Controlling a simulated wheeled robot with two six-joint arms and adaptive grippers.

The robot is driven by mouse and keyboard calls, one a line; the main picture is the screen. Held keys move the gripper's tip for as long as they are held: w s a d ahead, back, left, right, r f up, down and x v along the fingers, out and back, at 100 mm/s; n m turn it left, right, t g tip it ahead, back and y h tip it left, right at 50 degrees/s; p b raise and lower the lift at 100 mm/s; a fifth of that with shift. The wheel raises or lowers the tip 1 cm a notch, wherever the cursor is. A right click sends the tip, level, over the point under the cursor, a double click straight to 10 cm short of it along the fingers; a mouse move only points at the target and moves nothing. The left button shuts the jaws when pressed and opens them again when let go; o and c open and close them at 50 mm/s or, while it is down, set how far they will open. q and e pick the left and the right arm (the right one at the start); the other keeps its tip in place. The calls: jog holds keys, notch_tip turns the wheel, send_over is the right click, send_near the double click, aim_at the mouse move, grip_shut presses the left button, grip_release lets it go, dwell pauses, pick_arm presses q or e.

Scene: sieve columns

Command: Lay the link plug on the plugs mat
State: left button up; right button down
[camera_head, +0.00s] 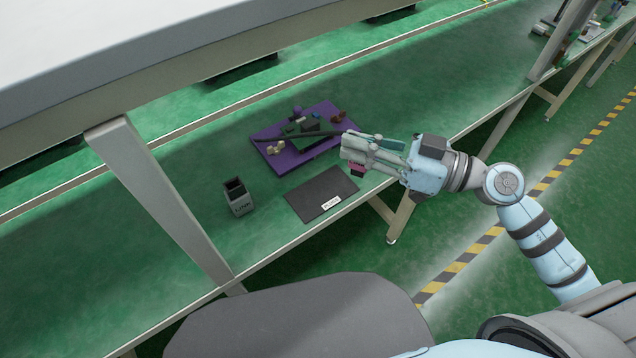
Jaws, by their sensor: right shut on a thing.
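My right gripper (350,157) comes in from the right and is shut on a small dark piece with a magenta part (357,171). I take this piece to be the link plug; the fingers partly hide it. It is held above the bench, just beyond the far right corner of the plugs mat. The plugs mat (315,190) is a flat dark grey sheet near the bench's front edge, with a white label too small to read. Nothing lies on it. My left gripper is not in view.
A purple tray (270,160) behind the mat carries a dark green block, a long dark bar and several small parts. A grey open-topped bin (239,198) stands left of the mat. A bench post (165,200) rises further left. The green bench is clear between them.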

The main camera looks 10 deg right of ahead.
jog(key=w+a+r+m+t+h+b, duration=0.1)
jog(key=w+a+m+t+h+b, duration=0.2)
jog(key=w, duration=0.7)
jog(key=shift+g+y, duration=0.4)
jog(key=shift+y, duration=0.2)
jog(key=f+b, duration=0.4)
jog(key=f, duration=0.2)
jog(key=f+b, duration=0.4)
jog(key=f, duration=0.2)
jog(key=a+f+b, duration=0.1)
jog(key=f+b, duration=0.2)
jog(key=f, duration=0.4)
jog(key=shift+w+f+b, duration=0.1)
jog(key=shift+w+b, duration=0.1)
jog(key=shift+b, duration=0.2)
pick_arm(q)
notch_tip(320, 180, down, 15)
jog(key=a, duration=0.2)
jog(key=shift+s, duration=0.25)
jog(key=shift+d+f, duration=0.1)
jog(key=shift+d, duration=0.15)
pick_arm(e)
jog(key=c, duration=1.6)
grip_release()
